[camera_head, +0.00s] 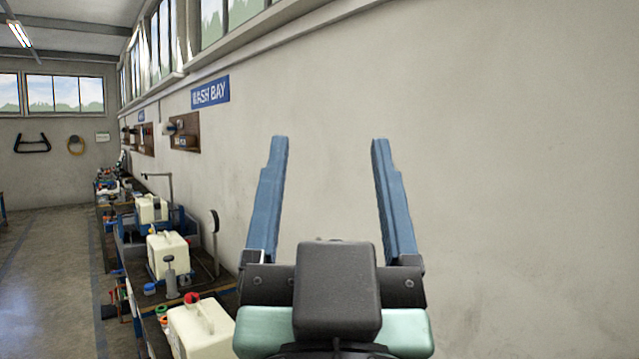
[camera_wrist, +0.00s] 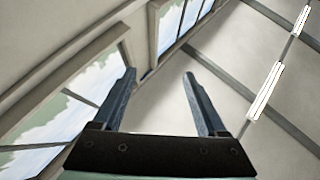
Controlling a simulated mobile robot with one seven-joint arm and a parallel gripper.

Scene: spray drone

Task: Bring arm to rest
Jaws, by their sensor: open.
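My gripper (camera_head: 328,142) is raised in front of the pale wall in the head view, its two blue fingers pointing up. The fingers are wide apart with nothing between them. In the wrist view my gripper (camera_wrist: 159,76) also shows open and empty, with windows and the ceiling beyond it. The fingers touch nothing in either view.
A long workbench (camera_head: 137,272) runs along the wall at the left, with several cream tanks (camera_head: 166,254) and tools on it. A blue wash bay sign (camera_head: 210,93) hangs on the wall. The floor (camera_head: 45,270) at the far left is mostly clear.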

